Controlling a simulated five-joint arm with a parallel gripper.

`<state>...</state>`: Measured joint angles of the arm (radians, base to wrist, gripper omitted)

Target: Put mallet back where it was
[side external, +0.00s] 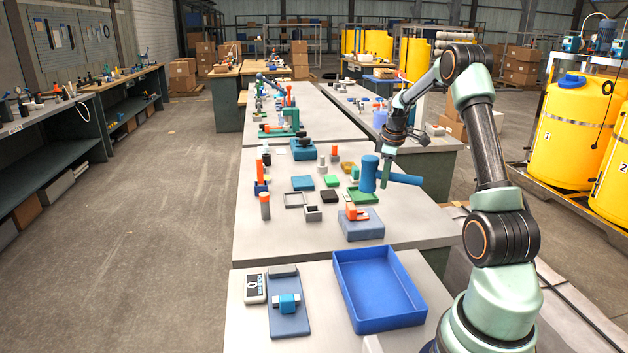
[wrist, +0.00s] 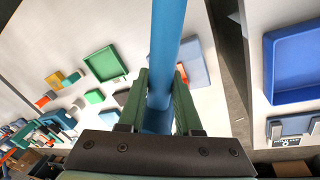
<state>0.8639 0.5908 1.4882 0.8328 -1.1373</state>
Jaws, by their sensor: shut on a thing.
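The blue mallet (side external: 369,174) hangs in the air above the right part of the middle table in the side view. Its thick head is at the left and its handle (side external: 405,179) points right, roughly level. My gripper (side external: 389,150) is above it, pointing down. In the wrist view the green fingers of my gripper (wrist: 161,105) are shut on the blue mallet (wrist: 172,40), one finger on each side. The rest of the mallet is partly hidden behind my gripper there.
A green tray (side external: 363,196) and a blue-grey block with an orange part (side external: 361,228) are below or near the mallet. Several small blocks and trays crowd the table's middle. An empty blue tray (side external: 345,290) stands on the front table. The table's right front is clear.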

